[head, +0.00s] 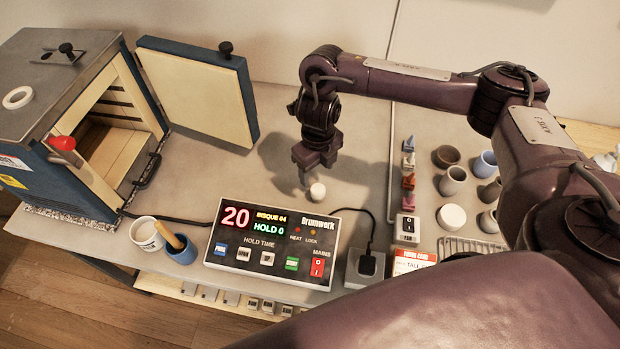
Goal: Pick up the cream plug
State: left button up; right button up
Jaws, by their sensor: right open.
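The cream plug is most likely the small pale cylinder (317,191) on the grey bench, just behind the controller box. My right gripper (308,180) points down directly above and slightly left of it, its fingertips very close to it. The gripper is open and nothing shows between its fingers. Whether a finger touches the plug cannot be told from this view. My left gripper is not in view.
A kiln (60,110) with its door open stands at the left. The controller (272,243) sits in front of the plug, with a cable to a socket box (365,268). Several cups and cones stand at the right. The bench left of the gripper is clear.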

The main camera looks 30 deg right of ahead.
aim_at(318, 188)
jog(key=shift+s+f, duration=0.2)
jog(key=shift+f, duration=0.3)
jog(key=shift+s+f, duration=0.2)
jog(key=shift+f, duration=0.6)
jog(key=shift+f+b, duration=0.3)
jog(key=shift+f, duration=0.05)
notch_tip(318, 188, down, 4)
jog(key=shift+b, duration=0.45)
jog(key=shift+f, duration=0.1)
jog(key=shift+c, duration=0.7)
jog(key=c, duration=0.5)
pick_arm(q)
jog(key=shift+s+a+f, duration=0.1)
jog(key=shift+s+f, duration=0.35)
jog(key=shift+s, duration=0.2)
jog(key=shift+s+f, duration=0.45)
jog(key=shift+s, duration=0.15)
pick_arm(e)
jog(key=c, duration=0.4)
